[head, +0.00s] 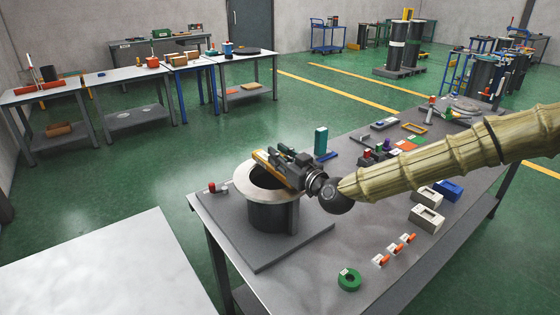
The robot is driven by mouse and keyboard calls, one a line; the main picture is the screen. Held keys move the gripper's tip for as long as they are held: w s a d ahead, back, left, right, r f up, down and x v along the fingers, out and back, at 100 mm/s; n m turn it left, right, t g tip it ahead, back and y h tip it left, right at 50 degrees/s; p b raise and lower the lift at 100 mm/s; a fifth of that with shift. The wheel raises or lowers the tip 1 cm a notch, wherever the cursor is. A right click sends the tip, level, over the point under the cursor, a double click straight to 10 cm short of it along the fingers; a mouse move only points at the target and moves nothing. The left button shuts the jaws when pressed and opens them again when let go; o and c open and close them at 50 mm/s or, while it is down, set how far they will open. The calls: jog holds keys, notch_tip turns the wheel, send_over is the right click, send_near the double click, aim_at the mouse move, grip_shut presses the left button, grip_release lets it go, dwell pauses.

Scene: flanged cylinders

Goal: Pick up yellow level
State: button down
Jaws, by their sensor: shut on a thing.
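The yellow level (263,158) is a long yellow bar at the flanged cylinder, partly hidden by my gripper. My gripper (279,164) is dark and shut on the level, reaching in from the right. The level lies across the right part of the cylinder's pale flange (246,189) in the picture; I cannot tell whether it touches the flange or hangs just above it. The dark cylinder (272,217) stands upright on a grey plate (262,257) at the table's left end, its round opening partly covered by the gripper.
A small red-topped item (212,188) stands left of the cylinder. Other benches stand farther back.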

jog(key=shift+r+b, duration=0.3)
jog(key=shift+r, duration=0.5)
jog(key=shift+s+d+r+b, duration=0.15)
jog(key=shift+s+r+b, duration=0.3)
jog(key=shift+r, duration=0.15)
jog(key=s+d+b, duration=0.1)
jog(key=s+d, duration=0.1)
jog(key=s, duration=0.5)
jog(key=s+d+r+b, duration=0.1)
jog(key=s+d+b, duration=0.1)
jog(key=s, duration=0.5)
jog(key=shift+d+r, duration=0.25)
jog(key=shift+d, duration=0.45)
